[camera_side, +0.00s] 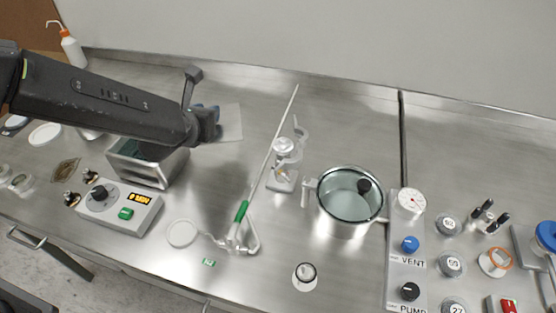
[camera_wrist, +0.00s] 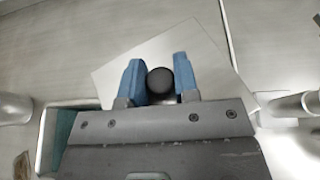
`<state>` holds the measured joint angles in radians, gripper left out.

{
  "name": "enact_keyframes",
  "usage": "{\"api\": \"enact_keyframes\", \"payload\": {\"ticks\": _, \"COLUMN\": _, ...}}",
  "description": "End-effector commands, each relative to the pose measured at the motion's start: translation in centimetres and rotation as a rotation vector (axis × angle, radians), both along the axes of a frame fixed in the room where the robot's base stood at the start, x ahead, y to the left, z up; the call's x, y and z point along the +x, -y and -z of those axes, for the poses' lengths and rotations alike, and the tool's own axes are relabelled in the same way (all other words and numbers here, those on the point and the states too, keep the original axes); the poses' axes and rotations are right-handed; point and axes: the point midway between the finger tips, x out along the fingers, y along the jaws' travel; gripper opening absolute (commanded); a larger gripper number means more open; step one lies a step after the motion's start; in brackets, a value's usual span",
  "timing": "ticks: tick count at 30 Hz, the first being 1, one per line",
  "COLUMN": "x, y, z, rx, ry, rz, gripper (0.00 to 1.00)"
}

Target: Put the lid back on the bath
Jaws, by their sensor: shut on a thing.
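The bath (camera_side: 183,166) is an open steel box at the left in the side view, with teal liquid inside, partly hidden under my arm. Its corner with a teal strip shows at the lower left of the wrist view (camera_wrist: 47,140). The lid is a pale flat square plate (camera_side: 231,122) with a dark round knob, to the right of and behind the bath. In the wrist view the lid (camera_wrist: 205,55) appears turned at an angle. My gripper (camera_side: 208,112) has its blue fingers shut on the knob (camera_wrist: 159,81). I cannot tell whether the lid touches the bench.
A control box (camera_side: 120,204) stands in front of the bath. A thin rod (camera_side: 281,128), a small stand (camera_side: 284,180) and a round steel vessel with a glass lid (camera_side: 347,222) stand to the right. Glassware with a green part (camera_side: 241,212) lies in front. Bench around the lid is fairly clear.

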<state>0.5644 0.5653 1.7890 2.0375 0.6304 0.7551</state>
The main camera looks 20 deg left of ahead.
Motion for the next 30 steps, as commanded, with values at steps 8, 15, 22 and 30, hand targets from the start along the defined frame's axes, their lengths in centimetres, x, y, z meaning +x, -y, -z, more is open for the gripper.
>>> {"api": "enact_keyframes", "payload": {"ticks": 8, "x": 0.3, "y": 3.6, "z": 2.3, "rx": 0.003, "ry": -0.003, "rz": 0.045, "gripper": 0.0}}
{"api": "enact_keyframes", "payload": {"ticks": 15, "x": 0.3, "y": 3.6, "z": 6.3, "rx": 0.001, "ry": -0.002, "rz": 0.045, "gripper": 0.0}}
{"api": "enact_keyframes", "payload": {"ticks": 22, "x": 0.3, "y": 3.6, "z": 8.2, "rx": 0.0, "ry": -0.002, "rz": 0.044, "gripper": 0.0}}
{"api": "enact_keyframes", "payload": {"ticks": 30, "x": 0.4, "y": 3.6, "z": 10.7, "rx": -0.002, "ry": 0.002, "rz": 0.045, "gripper": 0.0}}
